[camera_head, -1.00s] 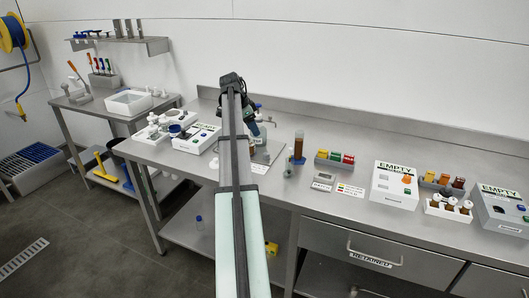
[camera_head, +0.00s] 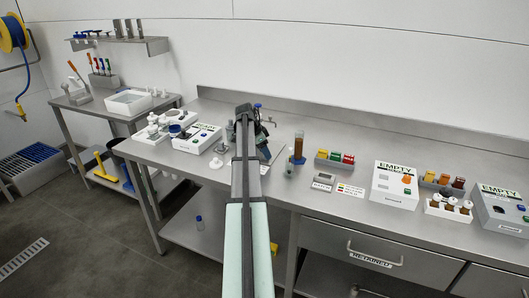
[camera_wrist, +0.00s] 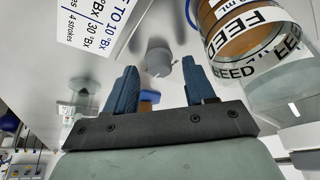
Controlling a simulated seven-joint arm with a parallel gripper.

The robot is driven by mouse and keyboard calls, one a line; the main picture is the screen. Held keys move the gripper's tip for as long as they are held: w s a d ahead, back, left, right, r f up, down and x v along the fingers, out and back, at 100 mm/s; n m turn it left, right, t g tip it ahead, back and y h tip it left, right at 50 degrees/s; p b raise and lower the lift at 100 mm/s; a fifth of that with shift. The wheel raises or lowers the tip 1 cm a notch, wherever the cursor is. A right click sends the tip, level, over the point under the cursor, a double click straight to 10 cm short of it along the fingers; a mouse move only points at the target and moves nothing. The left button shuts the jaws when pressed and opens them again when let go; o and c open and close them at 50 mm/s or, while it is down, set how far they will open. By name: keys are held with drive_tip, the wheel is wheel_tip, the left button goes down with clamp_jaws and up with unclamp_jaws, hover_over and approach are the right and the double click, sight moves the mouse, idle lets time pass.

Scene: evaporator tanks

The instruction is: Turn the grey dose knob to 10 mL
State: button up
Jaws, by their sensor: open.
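A small grey knob (camera_wrist: 161,64) with a pale mark on its edge shows in the wrist view, and I take it for the dose knob. My gripper (camera_wrist: 158,72) is open, with one blue finger on each side of the knob in the picture. I cannot tell whether the fingertips reach down around it, and I see no contact. A clear vessel labelled FEED (camera_wrist: 250,45), with brown contents, is close to the right finger. In the head view my arm hides the knob and most of my gripper. No readable dose scale shows.
In the wrist view a printed label (camera_wrist: 88,25) lies at upper left. In the head view a brown-filled cylinder (camera_head: 298,147) stands right of my arm, with a rack of coloured blocks (camera_head: 335,158) beyond. A white box (camera_head: 197,138) stands to the left.

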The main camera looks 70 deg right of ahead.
drive_tip(key=shift+s+f, duration=0.1)
drive_tip(key=shift+f, duration=0.2)
drive_tip(key=shift+c, duration=0.2)
clamp_jaws()
